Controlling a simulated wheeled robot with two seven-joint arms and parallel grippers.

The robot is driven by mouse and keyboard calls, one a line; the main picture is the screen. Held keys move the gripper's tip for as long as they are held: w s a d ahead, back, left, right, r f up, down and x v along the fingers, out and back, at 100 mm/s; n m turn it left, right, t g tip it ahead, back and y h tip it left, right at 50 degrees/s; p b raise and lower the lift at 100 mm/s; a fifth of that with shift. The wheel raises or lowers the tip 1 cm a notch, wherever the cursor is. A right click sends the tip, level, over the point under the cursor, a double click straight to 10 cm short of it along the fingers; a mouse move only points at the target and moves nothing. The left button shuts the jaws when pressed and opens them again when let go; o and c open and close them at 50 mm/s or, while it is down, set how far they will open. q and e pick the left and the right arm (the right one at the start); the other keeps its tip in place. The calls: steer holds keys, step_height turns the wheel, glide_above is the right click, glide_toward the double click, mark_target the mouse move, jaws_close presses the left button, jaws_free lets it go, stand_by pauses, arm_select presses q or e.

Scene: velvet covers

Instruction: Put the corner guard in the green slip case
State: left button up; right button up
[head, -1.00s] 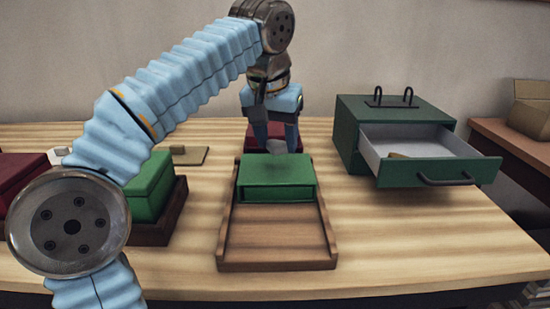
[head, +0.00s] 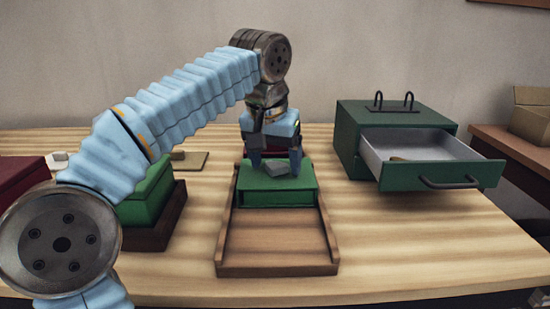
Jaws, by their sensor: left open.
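My left gripper (head: 276,166) is directly above the case, fingers pointing down and apart, one on each side of the grey piece. I cannot tell whether a finger touches it. My right gripper is not in view.
The wooden tray (head: 277,257) has a bare front half. A green cabinet (head: 397,115) stands right with its drawer (head: 440,176) pulled out, a small tan thing inside. A green box (head: 147,205) and a red box (head: 20,185) stand left, partly behind my arm.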

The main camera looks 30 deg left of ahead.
arm_select(q)
steer(key=shift+r, duration=0.3)
steer(key=p+v, duration=0.4)
steer(key=v, duration=0.7)
steer(key=shift+r, duration=0.3)
steer(key=shift+s, duration=0.15)
stand_by(0.4)
